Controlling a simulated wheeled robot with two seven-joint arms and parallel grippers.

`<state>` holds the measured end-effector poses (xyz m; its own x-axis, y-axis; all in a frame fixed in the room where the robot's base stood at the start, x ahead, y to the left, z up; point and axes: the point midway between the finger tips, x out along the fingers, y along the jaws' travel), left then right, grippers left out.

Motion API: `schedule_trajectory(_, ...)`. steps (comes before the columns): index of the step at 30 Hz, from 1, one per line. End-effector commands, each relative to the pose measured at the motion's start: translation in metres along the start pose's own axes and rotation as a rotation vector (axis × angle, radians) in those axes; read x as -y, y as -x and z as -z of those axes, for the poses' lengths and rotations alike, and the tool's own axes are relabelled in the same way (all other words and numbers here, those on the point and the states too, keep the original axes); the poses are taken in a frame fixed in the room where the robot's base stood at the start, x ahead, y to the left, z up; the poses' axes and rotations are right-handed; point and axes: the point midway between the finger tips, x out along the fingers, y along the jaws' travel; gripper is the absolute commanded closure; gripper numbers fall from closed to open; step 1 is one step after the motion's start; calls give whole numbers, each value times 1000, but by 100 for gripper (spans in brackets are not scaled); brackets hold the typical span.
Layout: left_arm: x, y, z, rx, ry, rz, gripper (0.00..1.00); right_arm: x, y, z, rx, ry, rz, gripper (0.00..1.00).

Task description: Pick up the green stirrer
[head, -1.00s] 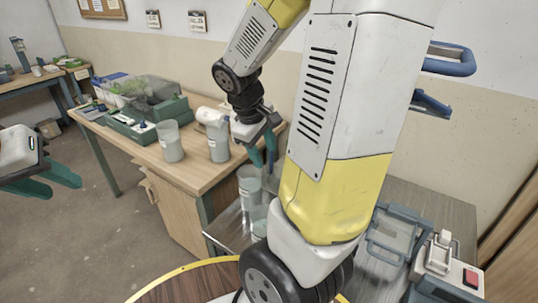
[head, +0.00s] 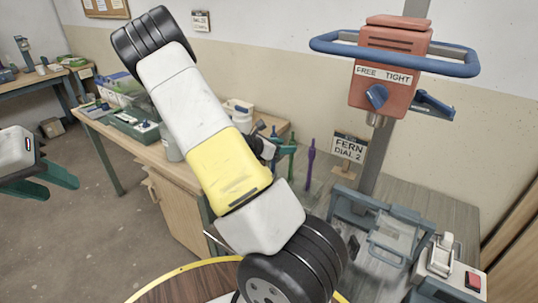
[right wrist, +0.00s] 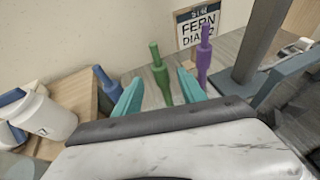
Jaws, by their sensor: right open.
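The green stirrer (right wrist: 160,78) stands upright in the right wrist view, showing between the two teal fingers of my right gripper (right wrist: 160,92). The gripper is open, and its fingertips lie to either side of the stirrer in the picture; I see no grip on it. In the head view my right gripper (head: 281,155) is partly hidden behind my own arm, and green parts there are hard to tell from its fingers. My left gripper (head: 54,182) is at the left edge, open and empty, far from the stirrer.
A purple stirrer (right wrist: 203,57) stands to the right and a blue stirrer (right wrist: 107,84) to the left. A sign reading FERN DIAL 2 (head: 349,148) is behind. A red-orange mixer head (head: 392,66) on a post is at right. A white jar (right wrist: 42,118) stands at left.

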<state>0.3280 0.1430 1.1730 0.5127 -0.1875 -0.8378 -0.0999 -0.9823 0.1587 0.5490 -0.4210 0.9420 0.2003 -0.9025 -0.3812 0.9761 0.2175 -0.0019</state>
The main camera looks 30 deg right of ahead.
Motion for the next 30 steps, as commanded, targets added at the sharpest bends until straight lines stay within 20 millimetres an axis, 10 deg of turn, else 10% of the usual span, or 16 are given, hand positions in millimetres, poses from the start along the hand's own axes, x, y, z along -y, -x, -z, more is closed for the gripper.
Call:
schedule_trajectory(15,0,0,0,0,0,0,64,2,-66,-2,0,-2,2,52)
schedule_trajectory(23,0,0,0,0,0,0,64,2,-71,-2,-1,-3,2,52)
schedule_trajectory(30,0,0,0,0,0,0,64,2,-70,-2,-1,-3,2,93)
